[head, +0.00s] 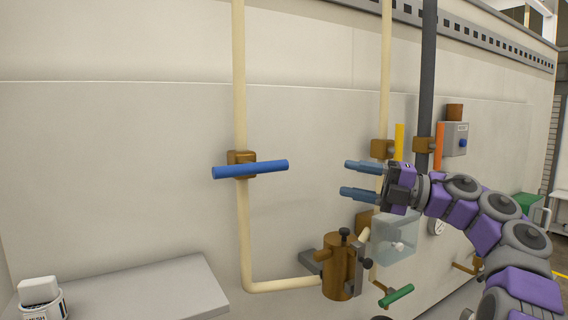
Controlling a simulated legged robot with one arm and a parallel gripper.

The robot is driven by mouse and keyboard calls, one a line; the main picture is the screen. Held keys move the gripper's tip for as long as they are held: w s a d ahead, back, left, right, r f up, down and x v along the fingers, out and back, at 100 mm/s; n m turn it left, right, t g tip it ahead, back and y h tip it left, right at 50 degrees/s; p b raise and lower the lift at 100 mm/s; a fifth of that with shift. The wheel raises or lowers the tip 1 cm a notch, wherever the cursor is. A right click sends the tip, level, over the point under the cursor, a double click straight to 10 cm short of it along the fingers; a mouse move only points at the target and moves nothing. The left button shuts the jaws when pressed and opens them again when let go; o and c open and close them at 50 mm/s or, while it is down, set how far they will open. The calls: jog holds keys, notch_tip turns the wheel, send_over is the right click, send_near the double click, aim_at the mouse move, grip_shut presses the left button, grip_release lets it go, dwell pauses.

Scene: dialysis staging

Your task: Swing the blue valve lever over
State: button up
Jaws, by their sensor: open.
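The blue valve lever (250,169) is a blue bar lying nearly level, its right end slightly higher, across a cream vertical pipe (240,80). It sits on a brown valve body (242,157). My gripper (347,180) is to the right of the lever and apart from it, with its two blue-grey fingers spread one above the other and pointing left. Nothing shows between the fingers. My purple and grey arm reaches in from the lower right and hides part of the pipes behind it.
A yellow lever (399,142) and an orange lever (439,146) stand upright on pipes further right. A green lever (396,296) and a brown cylindrical fitting (338,266) are below. A grey shelf (150,290) with a white container (40,297) is at lower left. Bare wall separates gripper and blue lever.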

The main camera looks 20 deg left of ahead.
aim_at(287, 167)
jog(key=a, duration=0.5)
jog(key=s+a+r+p, duration=0.1)
jog(key=a, duration=0.4)
jog(key=a+r+p, duration=0.1)
jog(key=a, duration=0.4)
jog(key=shift+s+a, duration=0.15)
jog(key=shift+a, duration=0.85)
jog(key=shift+d, duration=0.2)
jog(key=c, duration=0.6)
grip_shut()
